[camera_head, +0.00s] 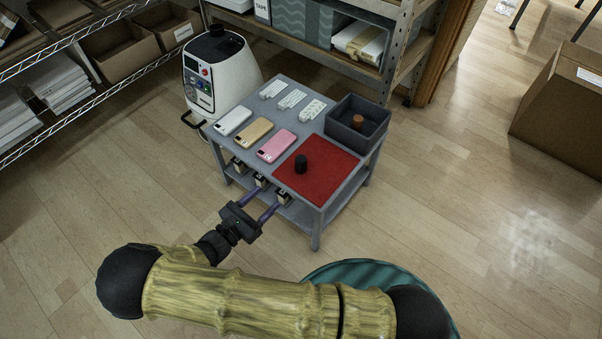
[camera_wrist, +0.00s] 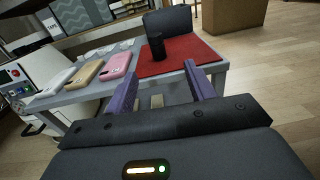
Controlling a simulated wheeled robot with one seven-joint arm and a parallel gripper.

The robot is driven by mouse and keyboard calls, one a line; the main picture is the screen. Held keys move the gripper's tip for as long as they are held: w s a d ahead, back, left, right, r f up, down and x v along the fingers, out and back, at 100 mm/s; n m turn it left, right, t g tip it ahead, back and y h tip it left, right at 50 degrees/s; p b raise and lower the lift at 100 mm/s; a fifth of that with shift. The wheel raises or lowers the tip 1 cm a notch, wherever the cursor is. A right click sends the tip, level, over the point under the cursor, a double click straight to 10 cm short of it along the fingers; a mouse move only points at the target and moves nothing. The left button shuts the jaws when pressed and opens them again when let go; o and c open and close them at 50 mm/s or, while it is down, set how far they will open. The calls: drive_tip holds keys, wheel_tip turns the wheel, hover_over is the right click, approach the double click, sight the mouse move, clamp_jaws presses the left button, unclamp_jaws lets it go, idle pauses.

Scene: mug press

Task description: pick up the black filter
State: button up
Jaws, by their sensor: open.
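The black filter (camera_head: 301,164) is a small dark cylinder standing upright on the red mat (camera_head: 322,181), near its left side. In the wrist view the filter (camera_wrist: 156,47) stands at the left part of the mat (camera_wrist: 181,56), beyond the fingers. My gripper (camera_head: 268,197) has two purple fingers set apart, with nothing between them. It is in front of the table's near edge, apart from the filter. In the wrist view the gripper (camera_wrist: 163,70) points toward the table, with the filter seen between and past the fingertips.
The grey table (camera_head: 236,146) also holds a white phone (camera_head: 233,120), a tan phone (camera_head: 254,131), a pink phone (camera_head: 276,146), several white strips and a dark bin (camera_head: 373,121) with a brown cylinder (camera_head: 357,122). A white machine (camera_head: 219,66) stands behind left.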

sight(299, 165)
drive_tip(key=shift+a, duration=0.2)
drive_tip(key=b+x, duration=0.5)
drive_tip(key=x, duration=0.6)
drive_tip(key=shift+w+f+b, duration=0.15)
drive_tip(key=shift+b, duration=0.15)
drive_tip(key=shift+w+d+r, duration=0.2)
drive_tip(key=shift+w+d, duration=0.15)
drive_tip(key=shift+w, duration=0.05)
